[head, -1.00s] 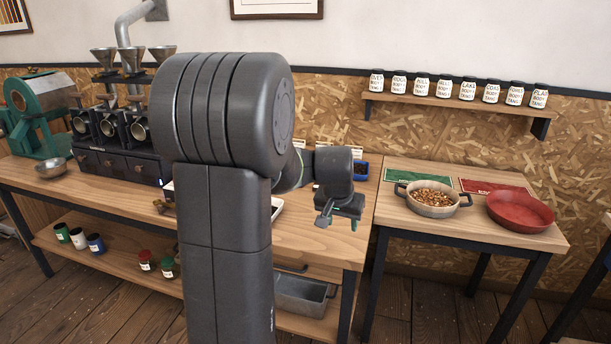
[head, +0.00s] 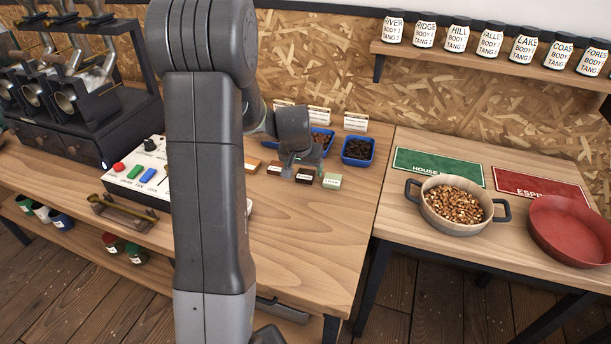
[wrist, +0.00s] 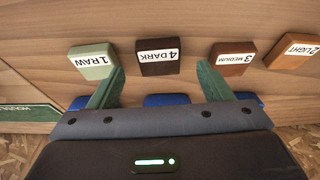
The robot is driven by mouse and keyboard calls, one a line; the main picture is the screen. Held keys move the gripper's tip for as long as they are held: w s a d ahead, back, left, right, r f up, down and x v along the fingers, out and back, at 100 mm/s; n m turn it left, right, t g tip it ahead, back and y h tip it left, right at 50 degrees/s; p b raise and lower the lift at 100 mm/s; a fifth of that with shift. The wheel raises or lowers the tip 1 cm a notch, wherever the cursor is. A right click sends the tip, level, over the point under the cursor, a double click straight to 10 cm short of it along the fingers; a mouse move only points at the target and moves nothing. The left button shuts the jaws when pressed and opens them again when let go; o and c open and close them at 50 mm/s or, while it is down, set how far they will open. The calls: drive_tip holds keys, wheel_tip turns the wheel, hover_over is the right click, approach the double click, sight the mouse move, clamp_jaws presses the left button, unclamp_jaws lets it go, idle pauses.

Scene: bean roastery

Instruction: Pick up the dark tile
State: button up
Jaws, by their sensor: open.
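The dark tile (head: 305,176) lies flat on the wooden counter in the head view, in a row with other tiles. In the wrist view the dark tile (wrist: 158,65) is dark brown with a white label reading "4 DARK", upside down. My gripper (head: 290,173) is low over the row in the head view, partly covering the tiles' far side. In the wrist view my gripper (wrist: 161,69) is open and empty, its two green fingers spread wider than the dark tile, which shows between their tips.
The green raw tile (wrist: 93,61) sits close to the left fingertip. The medium tile (wrist: 233,58) is near the right one, and the light tile (wrist: 293,52) is farther right. A blue bin (head: 358,162) of dark beans stands behind the row. The counter (head: 300,235) in front is clear.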

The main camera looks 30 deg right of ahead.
sight(306, 176)
drive_tip(key=shift+x, duration=1.4)
drive_tip(key=shift+s, duration=0.1)
drive_tip(key=c, duration=1.1)
